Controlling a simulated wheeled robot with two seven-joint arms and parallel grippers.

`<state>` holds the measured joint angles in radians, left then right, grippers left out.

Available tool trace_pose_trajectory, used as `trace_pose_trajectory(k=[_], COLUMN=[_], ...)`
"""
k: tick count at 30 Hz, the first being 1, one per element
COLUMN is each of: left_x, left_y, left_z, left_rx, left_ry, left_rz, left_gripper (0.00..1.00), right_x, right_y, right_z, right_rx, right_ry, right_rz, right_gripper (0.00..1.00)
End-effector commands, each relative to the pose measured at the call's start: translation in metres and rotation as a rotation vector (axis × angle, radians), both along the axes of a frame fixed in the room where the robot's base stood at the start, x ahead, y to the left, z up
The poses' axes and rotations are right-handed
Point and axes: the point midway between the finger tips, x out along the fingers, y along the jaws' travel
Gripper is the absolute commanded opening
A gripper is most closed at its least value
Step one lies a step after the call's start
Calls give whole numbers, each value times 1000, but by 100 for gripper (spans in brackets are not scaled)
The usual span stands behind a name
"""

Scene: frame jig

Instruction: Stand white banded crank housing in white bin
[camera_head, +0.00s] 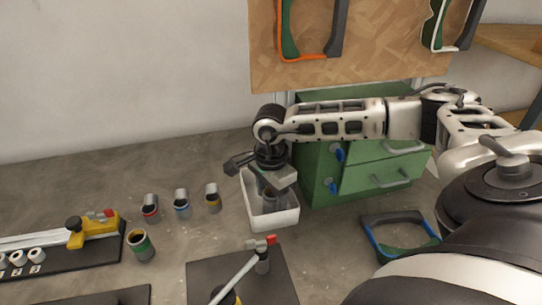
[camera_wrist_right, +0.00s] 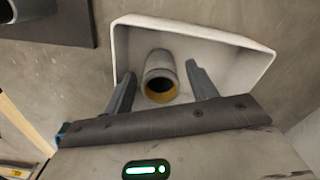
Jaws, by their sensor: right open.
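My right gripper (camera_wrist_right: 158,78) is open, with one finger on each side of the housing and visible gaps. In the head view my right gripper (camera_head: 268,190) reaches down into the bin and partly hides the housing. My left gripper is not in view.
Housings with red (camera_head: 151,209), blue (camera_head: 182,205) and yellow (camera_head: 213,199) bands stand left of the bin. A green-banded one (camera_head: 141,246) is nearer. A green drawer cabinet (camera_head: 365,165) is close behind right. A dark plate with a lever (camera_head: 240,272) lies in front.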

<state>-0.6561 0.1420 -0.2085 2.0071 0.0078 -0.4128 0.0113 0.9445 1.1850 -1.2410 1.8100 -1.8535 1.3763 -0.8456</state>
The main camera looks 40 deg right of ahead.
Motion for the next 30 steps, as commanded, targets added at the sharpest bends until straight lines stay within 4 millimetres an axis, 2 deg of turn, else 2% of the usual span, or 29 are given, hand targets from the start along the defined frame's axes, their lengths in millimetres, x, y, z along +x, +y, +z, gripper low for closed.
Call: trace_pose_trajectory(k=[2, 5, 15, 21, 30], left_x=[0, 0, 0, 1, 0], left_y=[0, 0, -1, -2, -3], left_z=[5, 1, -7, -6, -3], left_rx=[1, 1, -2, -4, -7], left_ry=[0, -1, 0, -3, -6], left_rz=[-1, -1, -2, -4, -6], left_gripper=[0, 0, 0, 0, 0], right_x=[0, 1, 1, 1, 0], right_y=[0, 0, 0, 0, 0], right_z=[5, 13, 84, 114, 124], right_rx=[0, 1, 0, 1, 0], right_ry=[-1, -2, -6, -3, 0], right_rz=[0, -1, 1, 1, 1], right_gripper=[57, 57, 57, 57, 57])
